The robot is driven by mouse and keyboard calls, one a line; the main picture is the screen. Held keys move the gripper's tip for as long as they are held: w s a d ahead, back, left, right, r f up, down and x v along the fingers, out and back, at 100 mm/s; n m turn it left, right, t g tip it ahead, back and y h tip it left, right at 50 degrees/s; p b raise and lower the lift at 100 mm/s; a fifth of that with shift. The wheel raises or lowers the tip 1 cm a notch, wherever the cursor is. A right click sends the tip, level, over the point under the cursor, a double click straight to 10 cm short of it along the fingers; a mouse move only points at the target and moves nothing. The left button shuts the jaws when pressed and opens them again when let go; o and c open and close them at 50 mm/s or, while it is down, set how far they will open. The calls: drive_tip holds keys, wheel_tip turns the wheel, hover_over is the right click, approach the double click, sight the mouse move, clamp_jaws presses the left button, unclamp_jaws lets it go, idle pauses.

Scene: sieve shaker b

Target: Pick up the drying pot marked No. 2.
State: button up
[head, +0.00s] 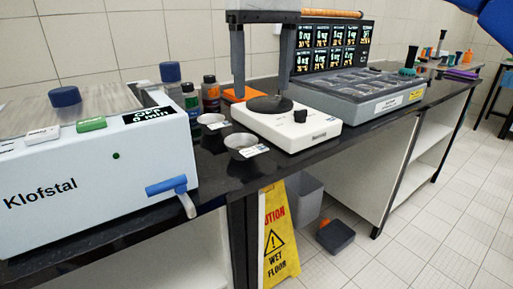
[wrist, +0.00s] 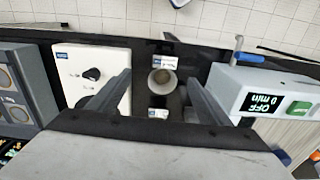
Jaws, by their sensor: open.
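Two small round metal pots stand on the black bench top between the white shaker box and the hotplate. The front pot (head: 241,142) has a white label (head: 255,151) beside it; the rear pot (head: 212,121) has a similar label. The numbers are too small to read, so I cannot tell which is No. 2. My gripper (wrist: 156,78) is open and empty in the wrist view. The front pot (wrist: 162,82) appears between its fingers, seemingly below them. The rear pot's label (wrist: 158,113) shows, but its pot is hidden behind my gripper.
The white Klofstal box (head: 95,180) with a blue-handled lever (head: 168,186) stands left of the pots. The hotplate (head: 287,127) stands right. Bottles (head: 210,94) are behind. A grey multi-well unit (head: 350,95) is further right. A yellow wet-floor sign (head: 280,235) stands below the bench.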

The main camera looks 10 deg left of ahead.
drive_tip(key=a, duration=0.2)
hover_over(253, 149)
drive_tip(key=shift+n, duration=0.3)
drive_tip(key=f, duration=1.1)
drive_tip(key=shift+s+a, duration=0.1)
drive_tip(key=shift+s, duration=0.3)
drive_tip(key=shift+w+f, duration=0.2)
drive_tip(key=shift+f, duration=1.2)
drive_tip(key=shift+w+f, duration=0.15)
drive_tip(key=shift+f, duration=1.2)
drive_tip(key=shift+c, duration=0.4)
drive_tip(key=c, duration=1.1)
drive_tip(key=shift+o, duration=0.2)
drive_tip(key=shift+r, duration=0.2)
